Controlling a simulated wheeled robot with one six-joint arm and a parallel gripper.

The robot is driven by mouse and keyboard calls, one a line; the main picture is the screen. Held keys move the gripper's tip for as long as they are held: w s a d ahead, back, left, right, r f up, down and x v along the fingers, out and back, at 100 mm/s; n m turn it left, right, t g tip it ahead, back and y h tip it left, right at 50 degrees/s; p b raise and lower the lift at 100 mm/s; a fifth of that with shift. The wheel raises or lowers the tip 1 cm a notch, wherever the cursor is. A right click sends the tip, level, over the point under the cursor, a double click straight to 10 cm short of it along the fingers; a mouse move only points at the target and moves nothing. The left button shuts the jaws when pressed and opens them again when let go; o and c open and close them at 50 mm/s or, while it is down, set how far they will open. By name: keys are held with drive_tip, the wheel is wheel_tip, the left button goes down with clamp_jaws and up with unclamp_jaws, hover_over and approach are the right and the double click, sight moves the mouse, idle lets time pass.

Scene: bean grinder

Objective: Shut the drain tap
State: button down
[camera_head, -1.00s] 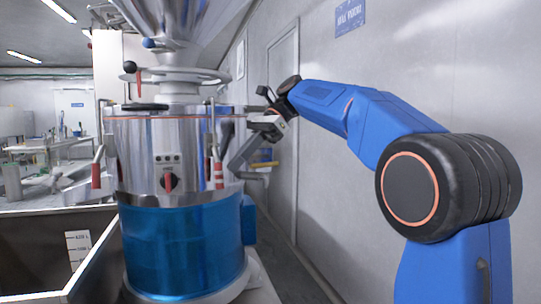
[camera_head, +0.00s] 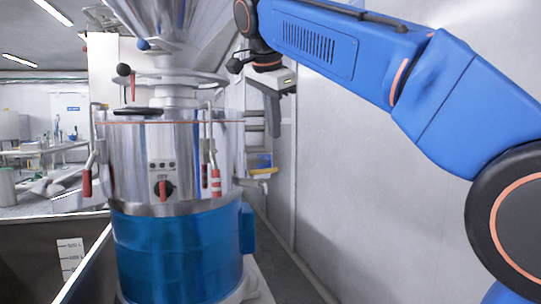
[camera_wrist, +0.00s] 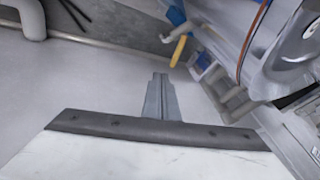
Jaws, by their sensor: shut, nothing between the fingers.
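The grinder (camera_head: 160,150) is a steel drum with a blue lower body (camera_head: 175,255). A pale spout (camera_head: 264,173) sticks out at its right side, with a small yellow and blue part (camera_head: 262,161) just above it. I cannot tell for sure which part is the drain tap. In the wrist view a yellow lever (camera_wrist: 178,50) hangs by a blue fitting, and a pale bent pipe (camera_wrist: 234,103) lies to its right. My gripper (camera_head: 275,135) points down, shut and empty, above and right of the spout. Its fingers (camera_wrist: 160,76) are apart from the lever in the wrist view.
Red-handled clamps (camera_head: 215,180) and a red dial (camera_head: 163,190) are on the drum. A dark bin (camera_head: 35,255) stands at front left. The grey wall (camera_head: 370,190) closes the right side. A narrow floor strip runs between wall and grinder.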

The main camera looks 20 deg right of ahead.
approach(271, 169)
wheel_tip(271, 169, down, 4)
drive_tip(key=s+d, duration=0.2)
drive_tip(key=shift+w+a+f, duration=0.1)
drive_tip(key=shift+w+f, duration=0.15)
drive_tip(key=shift+w, duration=0.35)
drive_tip(key=shift+w+a+f, duration=0.1)
drive_tip(key=shift+w+f, duration=0.1)
drive_tip(key=shift+w, duration=0.45)
drive_tip(key=shift+w+a+f, duration=0.1)
drive_tip(key=shift+w+f, duration=0.15)
drive_tip(key=shift+w, duration=0.35)
drive_tip(key=shift+w+d+n+y, duration=0.15)
drive_tip(key=shift+w+n+y, duration=0.35)
drive_tip(key=shift+n, duration=0.5)
drive_tip(key=w+n+y, duration=0.1)
drive_tip(key=n, duration=0.1)
drive_tip(key=w+n+y, duration=0.1)
drive_tip(key=n, duration=0.1)
drive_tip(key=shift+t, duration=0.4)
drive_tip(key=shift+w, duration=0.5)
drive_tip(key=shift+w+a, duration=0.1)
drive_tip(key=shift+a, duration=0.2)
